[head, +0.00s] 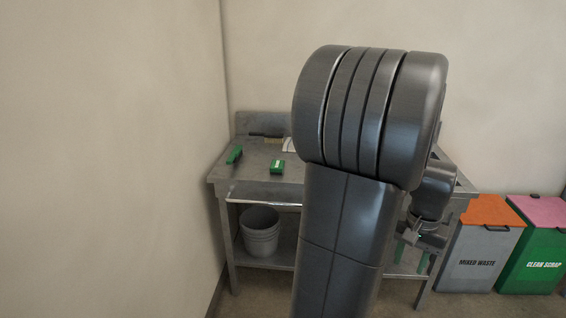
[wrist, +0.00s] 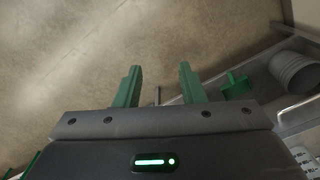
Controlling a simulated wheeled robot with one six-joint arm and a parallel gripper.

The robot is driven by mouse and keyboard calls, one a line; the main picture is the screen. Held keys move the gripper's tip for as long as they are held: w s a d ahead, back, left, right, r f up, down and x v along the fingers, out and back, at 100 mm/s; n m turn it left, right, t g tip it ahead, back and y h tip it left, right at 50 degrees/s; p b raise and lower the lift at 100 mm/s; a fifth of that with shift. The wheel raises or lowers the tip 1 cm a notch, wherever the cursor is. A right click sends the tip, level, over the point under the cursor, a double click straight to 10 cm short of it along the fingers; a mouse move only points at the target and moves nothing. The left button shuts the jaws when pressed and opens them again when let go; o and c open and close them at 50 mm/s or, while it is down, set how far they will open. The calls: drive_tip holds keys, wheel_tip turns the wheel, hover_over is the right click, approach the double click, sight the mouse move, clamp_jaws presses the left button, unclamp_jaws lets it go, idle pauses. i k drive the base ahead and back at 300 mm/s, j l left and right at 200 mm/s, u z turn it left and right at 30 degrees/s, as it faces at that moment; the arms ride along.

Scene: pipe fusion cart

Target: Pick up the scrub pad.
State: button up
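No pad can be named for certain. On the grey metal cart (head: 240,188) in the head view lie a small green block with a white label (head: 277,167) and a longer green piece (head: 235,155) near the left edge; which, if either, is the scrub pad I cannot tell. My gripper (wrist: 159,76) has two green fingers spread apart with nothing between them in the wrist view. It points down toward the floor. In the head view my gripper (head: 413,252) hangs low at the cart's right front, below the top and away from both green things.
A grey bucket (head: 260,232) stands on the cart's lower shelf; it also shows in the wrist view (wrist: 296,72), near a green object (wrist: 235,85). Orange-lidded (head: 487,212) and pink-lidded (head: 545,212) bins stand right. My arm hides much of the cart top. A wall borders the left.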

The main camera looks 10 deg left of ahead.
sight(277, 166)
drive_tip(key=i+j+u, duration=0.15)
drive_tip(key=i+u, duration=0.2)
drive_tip(key=i, duration=0.35)
drive_tip(key=i+u, duration=0.35)
drive_tip(key=i, duration=0.3)
drive_tip(key=i+l+u, duration=0.35)
drive_tip(key=i, duration=0.35)
